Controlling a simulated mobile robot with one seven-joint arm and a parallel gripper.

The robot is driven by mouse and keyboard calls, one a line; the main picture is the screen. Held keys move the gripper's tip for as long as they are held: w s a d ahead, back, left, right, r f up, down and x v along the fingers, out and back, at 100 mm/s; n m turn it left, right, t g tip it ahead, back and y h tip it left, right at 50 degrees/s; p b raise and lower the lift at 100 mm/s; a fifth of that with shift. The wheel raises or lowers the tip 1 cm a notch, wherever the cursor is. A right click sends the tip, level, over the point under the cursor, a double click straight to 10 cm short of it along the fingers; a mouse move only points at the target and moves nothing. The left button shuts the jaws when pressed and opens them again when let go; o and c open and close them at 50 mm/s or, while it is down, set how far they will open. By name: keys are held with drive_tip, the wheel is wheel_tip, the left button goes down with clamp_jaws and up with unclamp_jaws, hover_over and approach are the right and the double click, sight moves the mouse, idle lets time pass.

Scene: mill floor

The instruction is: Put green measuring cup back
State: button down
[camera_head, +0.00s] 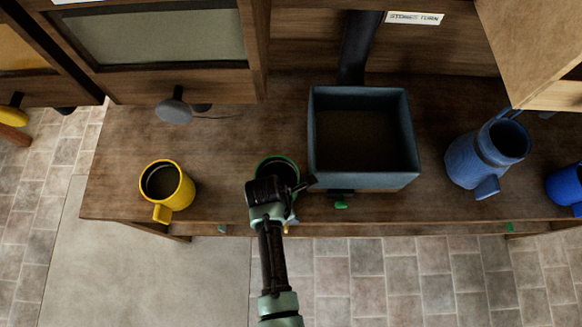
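The green measuring cup (277,160) stands on the wooden bench near its front edge, left of the blue-grey bin. Its green rim and dark inside show behind my gripper; its lower front and handle are mostly hidden. My gripper (278,192) is over the near side of the cup, seen from above and behind. It overlaps the cup in this view, and I cannot tell whether it touches it. The fingers are dark and partly hidden, so whether they are open or shut on the cup is unclear.
A yellow cup (167,187) stands at the left of the bench (225,150). A blue-grey square bin (364,180) stands close right of the green cup. A blue jug (470,165) and a blue cup (564,187) are farther right. A wooden box corner (535,45) overhangs at upper right.

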idle(0.4)
drive_tip(key=shift+c, duration=0.6)
unclamp_jaws()
